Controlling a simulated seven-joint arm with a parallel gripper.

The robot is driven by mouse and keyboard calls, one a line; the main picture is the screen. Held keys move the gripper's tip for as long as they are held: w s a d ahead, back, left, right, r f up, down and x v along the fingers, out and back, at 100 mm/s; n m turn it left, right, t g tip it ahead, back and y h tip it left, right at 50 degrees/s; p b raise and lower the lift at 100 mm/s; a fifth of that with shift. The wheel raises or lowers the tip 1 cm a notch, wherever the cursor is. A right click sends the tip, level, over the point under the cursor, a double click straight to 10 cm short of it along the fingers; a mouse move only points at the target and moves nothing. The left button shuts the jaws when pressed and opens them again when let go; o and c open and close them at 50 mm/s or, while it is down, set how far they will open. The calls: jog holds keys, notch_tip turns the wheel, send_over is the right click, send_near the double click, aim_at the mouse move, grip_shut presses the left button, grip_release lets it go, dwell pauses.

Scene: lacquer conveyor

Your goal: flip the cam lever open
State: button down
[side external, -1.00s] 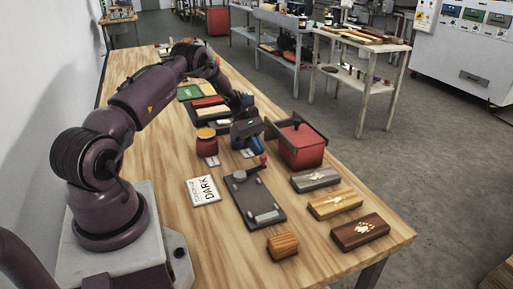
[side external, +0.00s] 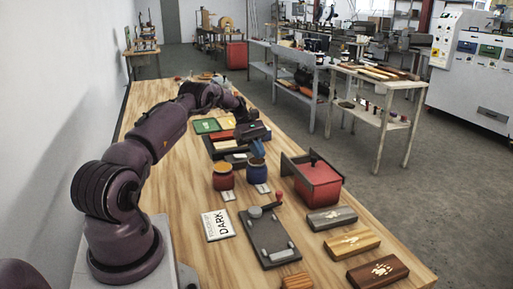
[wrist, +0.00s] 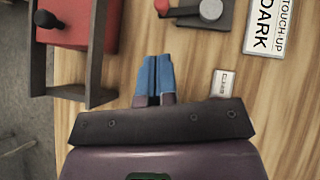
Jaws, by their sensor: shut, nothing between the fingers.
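The cam lever (side external: 267,204) sits on a dark clamp plate (side external: 272,240). It runs from a round grey pivot to a red knob (side external: 278,196) beyond the plate's far edge. In the wrist view the pivot (wrist: 210,9) and red knob (wrist: 161,6) show at the top, partly cut off. My gripper (side external: 258,150) has blue fingertips held together with nothing between them. It is above and behind the knob, over the blue jar, apart from the lever. It also shows in the wrist view (wrist: 154,76).
A red jar (side external: 222,177) and a blue jar (side external: 257,174) stand behind the plate. A red lidded box (side external: 319,186) with dark side boards is right of the lever. Several wooden blocks line the right edge. A DARK card (side external: 218,225) lies left of the plate.

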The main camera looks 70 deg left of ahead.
jog(key=shift+v, duration=0.9)
jog(key=s+d+r+m+g+y, duration=0.1)
jog(key=s+d+r+m+y, duration=0.15)
jog(key=d+r+m, duration=0.45)
jog(key=s+d+r+m+g+y, duration=0.1)
jog(key=d+r+m+y, duration=0.35)
jog(key=d, duration=0.45)
jog(key=s+d+r+m+t, duration=0.1)
jog(key=s+d+r+m, duration=0.2)
jog(key=d, duration=0.3)
jog(key=s+d+r+m+t+y, duration=0.1)
jog(key=s+d+r+m+t, duration=0.1)
jog(key=s+d, duration=0.4)
jog(key=s+d+r+m+t+y, duration=0.1)
jog(key=s+d+r+m, duration=0.3)
jog(key=d, duration=0.4)
jog(key=shift+s+r+t, duration=0.25)
jog(key=shift+r+t, duration=0.3)
jog(key=shift+t, duration=0.05)
